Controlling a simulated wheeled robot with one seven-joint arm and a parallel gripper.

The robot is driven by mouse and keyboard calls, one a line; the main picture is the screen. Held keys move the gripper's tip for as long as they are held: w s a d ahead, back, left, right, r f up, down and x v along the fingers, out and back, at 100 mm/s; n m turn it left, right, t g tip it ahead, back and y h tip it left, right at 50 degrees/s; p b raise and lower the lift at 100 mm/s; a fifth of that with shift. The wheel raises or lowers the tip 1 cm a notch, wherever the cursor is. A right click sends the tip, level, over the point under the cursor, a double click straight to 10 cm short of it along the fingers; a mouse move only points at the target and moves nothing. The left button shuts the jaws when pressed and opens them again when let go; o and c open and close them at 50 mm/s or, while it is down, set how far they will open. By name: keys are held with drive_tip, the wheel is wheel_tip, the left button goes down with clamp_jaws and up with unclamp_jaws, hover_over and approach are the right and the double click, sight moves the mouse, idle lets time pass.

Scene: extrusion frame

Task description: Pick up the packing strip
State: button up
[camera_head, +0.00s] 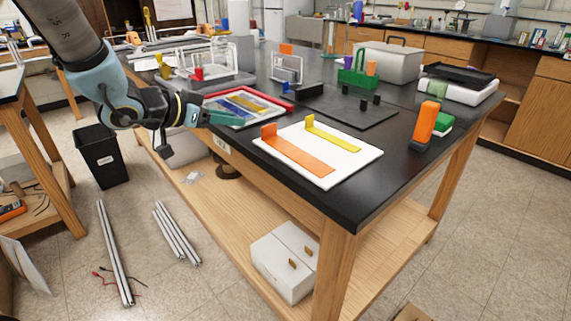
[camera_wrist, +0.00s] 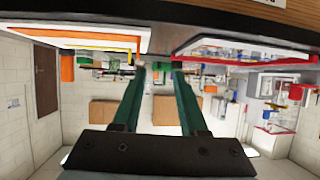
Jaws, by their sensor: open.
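My gripper (camera_head: 225,117) has long green fingers, open and empty. In the head view it reaches the near left side of a red-and-white framed tray (camera_head: 277,105); I cannot tell whether it touches it. Its two fingers stand apart in the wrist view (camera_wrist: 158,72). The tray holds flat blue and yellow pieces. A white board (camera_head: 352,165) to its right bears an orange strip (camera_head: 300,155) and a thinner yellow strip (camera_head: 335,138), each with an upright block at one end. I cannot tell which piece is the packing strip.
The black table (camera_head: 350,212) also bears a dark mat (camera_head: 377,119), an orange upright object (camera_head: 425,122), a green caddy (camera_head: 357,77) and clear stands behind the tray. A black bin (camera_head: 101,158) and metal bars (camera_head: 113,250) are on the floor.

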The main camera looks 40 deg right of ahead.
sight(279, 135)
drive_tip(key=shift+m+g, duration=0.6)
drive_tip(key=shift+g, duration=0.3)
drive_tip(key=s, duration=0.1)
drive_tip(key=s+d, duration=0.2)
drive_tip(key=shift+s+d+f, duration=0.15)
drive_tip(key=shift+d+f, duration=0.1)
drive_tip(key=x, duration=0.3)
drive_tip(key=shift+s+d, duration=0.1)
drive_tip(key=shift+d, duration=0.35)
drive_tip(key=shift+w+p+x, duration=0.15)
drive_tip(key=shift+p+x, duration=0.2)
drive_tip(key=shift+x, duration=1.2)
drive_tip(key=shift+w+p+x, duration=0.1)
drive_tip(key=shift+p+x, duration=0.25)
drive_tip(key=shift+x, duration=1.25)
drive_tip(key=shift+f, duration=0.15)
clamp_jaws()
